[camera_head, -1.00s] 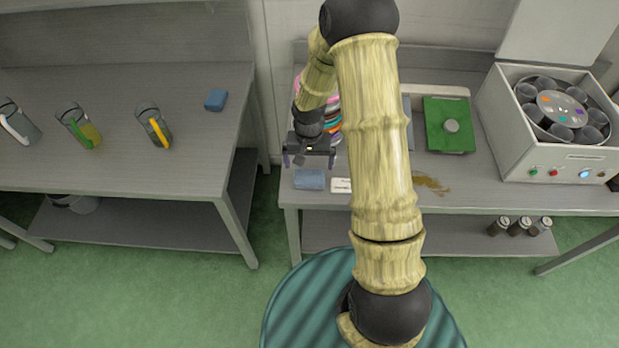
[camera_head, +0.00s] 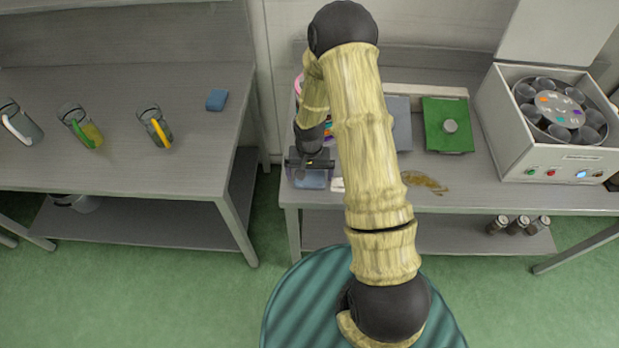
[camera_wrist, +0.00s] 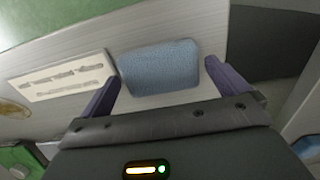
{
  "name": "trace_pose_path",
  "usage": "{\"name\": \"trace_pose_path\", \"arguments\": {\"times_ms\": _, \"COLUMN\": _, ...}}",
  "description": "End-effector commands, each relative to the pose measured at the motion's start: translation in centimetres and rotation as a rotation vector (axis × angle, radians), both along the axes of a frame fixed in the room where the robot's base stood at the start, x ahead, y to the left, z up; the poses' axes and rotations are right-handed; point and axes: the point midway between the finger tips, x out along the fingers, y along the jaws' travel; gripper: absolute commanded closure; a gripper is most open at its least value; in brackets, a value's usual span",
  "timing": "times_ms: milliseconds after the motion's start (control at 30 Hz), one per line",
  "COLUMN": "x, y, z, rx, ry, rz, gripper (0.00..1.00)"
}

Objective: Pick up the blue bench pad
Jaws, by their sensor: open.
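The blue bench pad (camera_head: 312,181) lies flat near the front left corner of the right bench, partly hidden by my gripper in the head view. In the wrist view the pad (camera_wrist: 160,68) is a textured light-blue block, fully visible between the finger ends. My gripper (camera_head: 309,168) is open and empty above the pad, with one purple finger towards each short end. I cannot tell the exact height left between the fingers and the pad. A second, darker blue block (camera_head: 216,99) lies on the left bench.
A white printed card (camera_wrist: 62,76) lies close beside the pad. A brown stain (camera_head: 424,182), a green plate with a grey knob (camera_head: 448,125) and an open white machine (camera_head: 548,125) are further right. Colourful items behind my gripper are mostly hidden.

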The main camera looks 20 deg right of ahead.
Motion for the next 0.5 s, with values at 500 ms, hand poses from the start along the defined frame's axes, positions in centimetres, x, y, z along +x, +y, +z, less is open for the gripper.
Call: {"name": "trace_pose_path", "arguments": {"times_ms": 500, "x": -0.01, "y": -0.01, "z": 0.03, "rx": 0.0, "ry": 0.0, "rz": 0.0, "gripper": 0.36}}
